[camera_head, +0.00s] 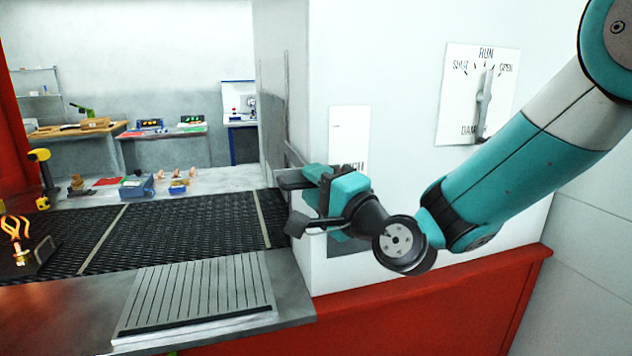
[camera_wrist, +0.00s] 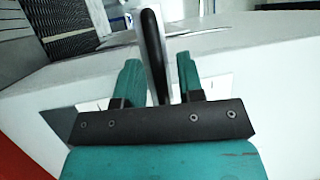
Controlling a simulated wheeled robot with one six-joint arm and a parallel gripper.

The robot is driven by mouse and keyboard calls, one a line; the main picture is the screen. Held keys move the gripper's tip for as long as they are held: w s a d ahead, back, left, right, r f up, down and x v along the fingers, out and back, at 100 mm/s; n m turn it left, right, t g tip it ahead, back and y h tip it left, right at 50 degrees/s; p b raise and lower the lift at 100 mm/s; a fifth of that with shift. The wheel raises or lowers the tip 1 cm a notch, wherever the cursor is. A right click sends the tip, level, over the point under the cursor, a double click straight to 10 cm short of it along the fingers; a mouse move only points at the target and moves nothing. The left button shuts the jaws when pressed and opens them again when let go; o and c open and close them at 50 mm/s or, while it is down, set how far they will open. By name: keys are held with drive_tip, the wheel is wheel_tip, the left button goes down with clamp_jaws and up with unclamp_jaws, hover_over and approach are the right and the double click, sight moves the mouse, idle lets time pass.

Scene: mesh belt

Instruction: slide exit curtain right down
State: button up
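A grey upright sheet (camera_head: 272,120), seen nearly edge-on against the end face of the white housing, looks like the exit curtain; I cannot tell left from right curtain. A small grey bar (camera_head: 294,154) juts out near its lower end. My gripper (camera_head: 318,182) is beside this end, above the housing's near edge. A gap shows between the handle and the right finger. The left finger is very close to it; contact is unclear.
The black mesh belt (camera_head: 165,230) runs out left, with a slatted metal plate (camera_head: 200,290) in front. Benches with tools (camera_head: 165,150) stand farther back.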

clamp_jaws()
wheel_tip(320, 180, down, 11)
drive_tip(key=b, duration=1)
drive_tip(key=shift+r, duration=0.15)
drive_tip(key=shift+s, duration=0.1)
unclamp_jaws()
drive_tip(key=shift+o, duration=0.7)
drive_tip(key=b+v, duration=1.6)
drive_tip(key=v, duration=0.1)
drive_tip(key=shift+d, duration=0.2)
